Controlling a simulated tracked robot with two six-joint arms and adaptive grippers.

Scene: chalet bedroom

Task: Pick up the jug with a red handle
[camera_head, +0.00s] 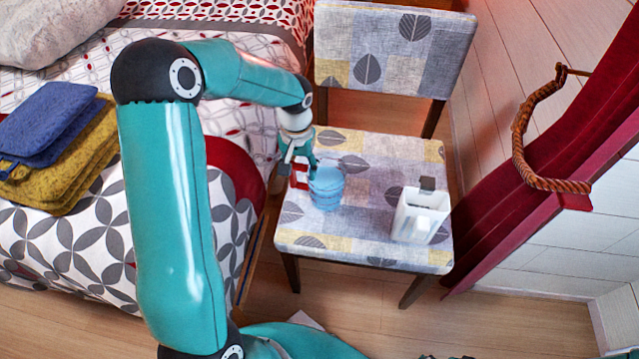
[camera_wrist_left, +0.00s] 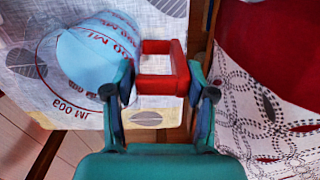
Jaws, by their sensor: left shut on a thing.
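The light blue jug (camera_head: 326,189) is on or just over the seat of the patterned chair, near its left side; I cannot tell if it touches the seat. Its red handle (camera_head: 299,179) points left toward my left gripper (camera_head: 298,162). In the left wrist view the jug (camera_wrist_left: 92,55) shows red volume marks, and its square red handle (camera_wrist_left: 176,86) lies between the fingers of my left gripper (camera_wrist_left: 160,97), which is shut on it. The fingers partly hide the handle in the head view. My right gripper is not in view.
A white container (camera_head: 418,218) with a dark grey tab stands on the chair seat (camera_head: 385,155), right of the jug. The chair's backrest rises behind. A bed with folded blue and mustard cloths (camera_head: 55,120) is at left. A red curtain with a rope tie (camera_head: 522,150) hangs at right.

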